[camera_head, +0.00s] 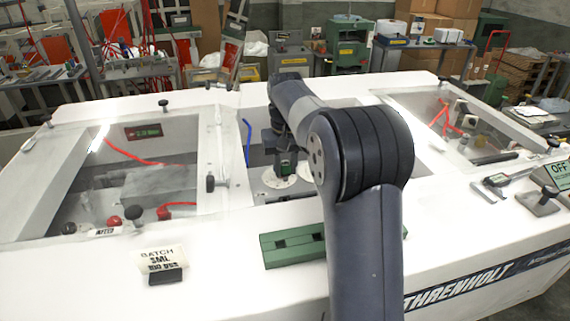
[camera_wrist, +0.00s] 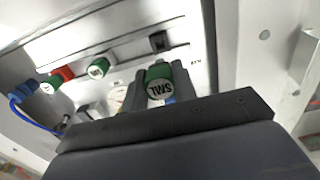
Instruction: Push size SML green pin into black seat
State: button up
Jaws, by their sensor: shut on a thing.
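My gripper (camera_wrist: 160,80) is shut on a green pin (camera_wrist: 159,89) whose pale round face reads SML. One dark finger stands on each side of it. In the wrist view, a small black square seat (camera_wrist: 159,41) sits in the pale panel beyond the held pin, and I see a gap between them in the picture. In the head view, my gripper (camera_head: 286,165) hangs down inside the middle bay of the white machine. The held pin and the seat cannot be made out clearly there.
Another green pin (camera_wrist: 98,68), a red-and-green one (camera_wrist: 62,76) and a blue part (camera_wrist: 22,92) line the panel. Raised walls (camera_head: 222,155) edge the bay.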

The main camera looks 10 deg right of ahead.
aim_at(286, 175)
jog(key=shift+s+f+b, duration=0.1)
jog(key=shift+f+b, duration=1.55)
jog(key=shift+f, duration=1.25)
jog(key=shift+p, duration=0.75)
jog(key=shift+f+b, duration=0.75)
jog(key=shift+f, duration=0.7)
jog(key=o, duration=1.1)
jog(key=shift+c, duration=0.2)
notch_tip(286, 175, up, 11)
jog(key=shift+f+b, duration=0.1)
jog(key=shift+b, duration=0.35)
